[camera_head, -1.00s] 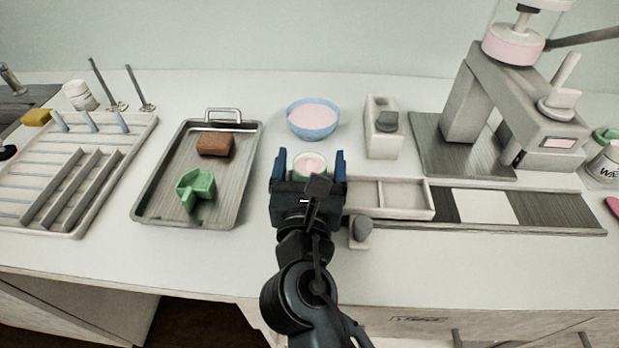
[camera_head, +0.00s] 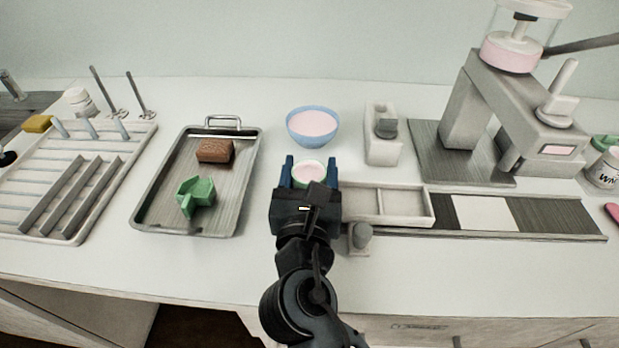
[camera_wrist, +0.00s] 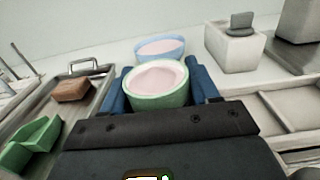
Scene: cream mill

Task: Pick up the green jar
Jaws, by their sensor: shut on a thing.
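The green jar (camera_head: 309,173) is a small round green vessel filled with pale pink cream. My gripper (camera_head: 309,174) has its blue fingers on either side of the jar and is shut on it. In the wrist view the green jar (camera_wrist: 157,88) sits upright between the two blue fingers of my gripper (camera_wrist: 160,88). Its lower front is hidden by the gripper's dark body. I cannot tell whether its base touches the counter.
A blue bowl of pink cream (camera_head: 312,126) stands just behind. To the left is a metal tray (camera_head: 226,205) with a brown block (camera_head: 215,151) and a green piece (camera_head: 196,196). To the right are a divided white tray (camera_head: 405,222) and a white dispenser (camera_head: 382,150). The front counter is clear.

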